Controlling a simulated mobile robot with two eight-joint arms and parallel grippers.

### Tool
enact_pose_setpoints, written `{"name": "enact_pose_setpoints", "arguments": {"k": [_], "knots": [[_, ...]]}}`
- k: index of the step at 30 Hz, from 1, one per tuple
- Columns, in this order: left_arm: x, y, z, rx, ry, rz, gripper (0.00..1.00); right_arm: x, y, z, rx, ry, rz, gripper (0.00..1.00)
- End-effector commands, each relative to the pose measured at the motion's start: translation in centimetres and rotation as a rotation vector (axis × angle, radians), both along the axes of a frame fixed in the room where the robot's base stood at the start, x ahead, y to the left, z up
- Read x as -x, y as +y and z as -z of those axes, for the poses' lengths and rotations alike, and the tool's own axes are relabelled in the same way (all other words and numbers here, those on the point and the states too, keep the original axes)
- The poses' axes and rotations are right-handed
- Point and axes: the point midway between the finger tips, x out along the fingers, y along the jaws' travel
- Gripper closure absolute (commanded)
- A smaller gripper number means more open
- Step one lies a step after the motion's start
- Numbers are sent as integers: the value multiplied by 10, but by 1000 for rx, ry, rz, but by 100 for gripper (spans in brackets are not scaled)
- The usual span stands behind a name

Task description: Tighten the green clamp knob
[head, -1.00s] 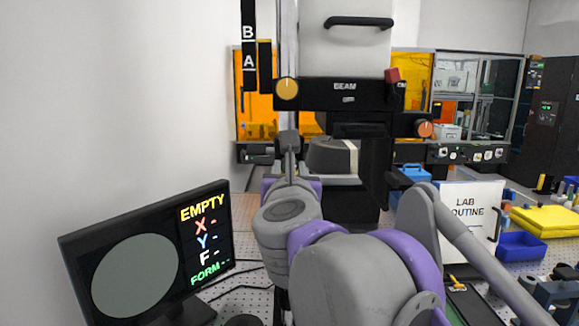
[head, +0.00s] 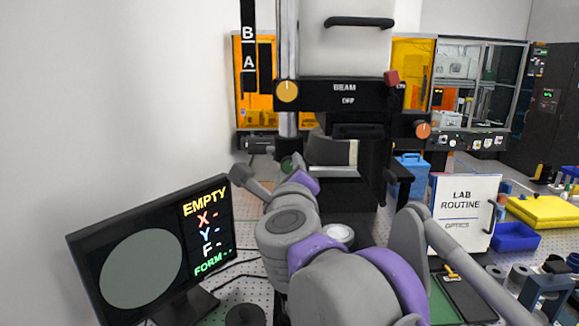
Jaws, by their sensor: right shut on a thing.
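The green clamp knob (head: 287,165) shows as a small dark green patch at the foot of the metal column (head: 288,122), left of the instrument's dark body. My right arm comes up from the bottom, and its gripper (head: 291,163) is at the knob, shut on it. The fingers and most of the knob are hidden or too small to make out. A grey part of my wrist sticks out to the left of the knob. My left gripper is out of view.
A monitor (head: 152,262) reading EMPTY stands at the lower left. A LAB ROUTINE board (head: 464,212) and blue box (head: 412,176) stand to the right.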

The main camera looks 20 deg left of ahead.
Motion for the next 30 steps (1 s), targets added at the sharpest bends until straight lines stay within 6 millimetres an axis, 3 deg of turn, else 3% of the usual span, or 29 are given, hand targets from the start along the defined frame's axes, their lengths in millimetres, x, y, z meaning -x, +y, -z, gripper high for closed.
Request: {"name": "enact_pose_setpoints", "arguments": {"k": [15,30], "knots": [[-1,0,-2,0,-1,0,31,0,0,0,378,-109,0,100],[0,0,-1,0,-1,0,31,0,0,0,483,-138,1,100]]}}
